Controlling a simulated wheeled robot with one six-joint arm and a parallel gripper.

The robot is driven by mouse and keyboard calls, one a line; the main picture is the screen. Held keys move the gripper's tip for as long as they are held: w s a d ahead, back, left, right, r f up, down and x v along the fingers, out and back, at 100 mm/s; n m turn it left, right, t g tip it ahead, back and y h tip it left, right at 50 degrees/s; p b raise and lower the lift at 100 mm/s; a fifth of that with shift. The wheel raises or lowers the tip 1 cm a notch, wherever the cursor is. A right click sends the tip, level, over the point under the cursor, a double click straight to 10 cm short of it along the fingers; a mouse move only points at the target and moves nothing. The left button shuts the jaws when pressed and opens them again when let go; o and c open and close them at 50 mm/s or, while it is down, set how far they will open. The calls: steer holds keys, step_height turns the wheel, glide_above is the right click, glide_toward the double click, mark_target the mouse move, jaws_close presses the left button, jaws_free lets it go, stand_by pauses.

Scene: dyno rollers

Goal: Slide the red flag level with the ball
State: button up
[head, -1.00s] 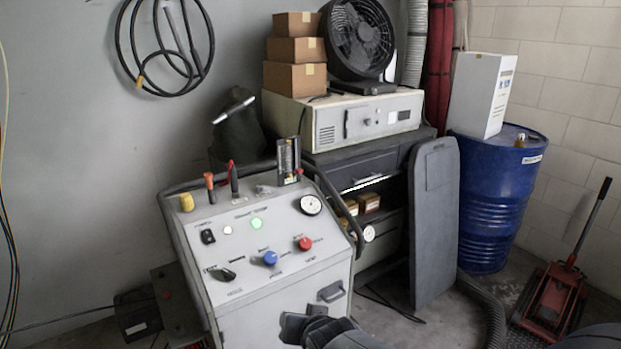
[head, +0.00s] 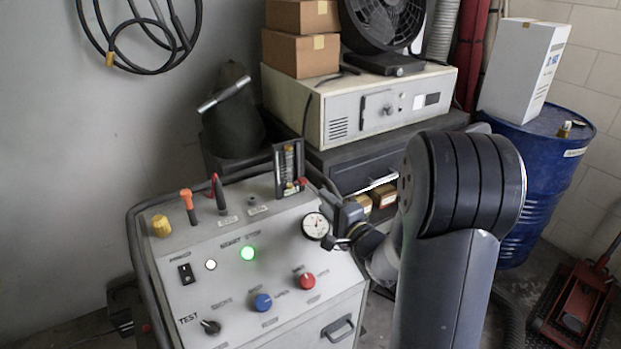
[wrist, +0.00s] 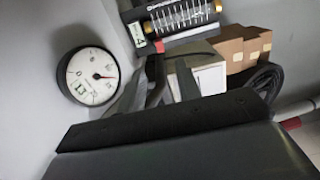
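A clear-fronted flow gauge (head: 289,166) with a dark frame stands at the back right of the grey console. A small red flag (head: 302,182) sits at its right edge, near the lower part. In the wrist view the gauge (wrist: 178,18) lies sideways at the top, with the red flag (wrist: 159,46) just below its edge. The ball is too small to make out. My gripper (head: 338,241) is beside the console's right edge, near the round dial, below and right of the gauge. Its fingers (wrist: 156,82) look apart and empty, and touch neither flag nor gauge.
The round dial (head: 316,225) is close to my gripper's left. Red (head: 307,280) and blue (head: 263,302) knobs, a lit green lamp (head: 248,253) and levers cover the panel. A black rail (head: 139,258) borders the console. A cream cabinet (head: 385,103) stands behind.

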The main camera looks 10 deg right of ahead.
mark_target(305, 183)
steer(key=p+x, duration=0.1)
steer(key=x, duration=0.8)
steer(key=shift+w+a, duration=0.15)
steer(key=shift+w, duration=0.2)
steer(key=shift+c, duration=0.5)
jaws_close()
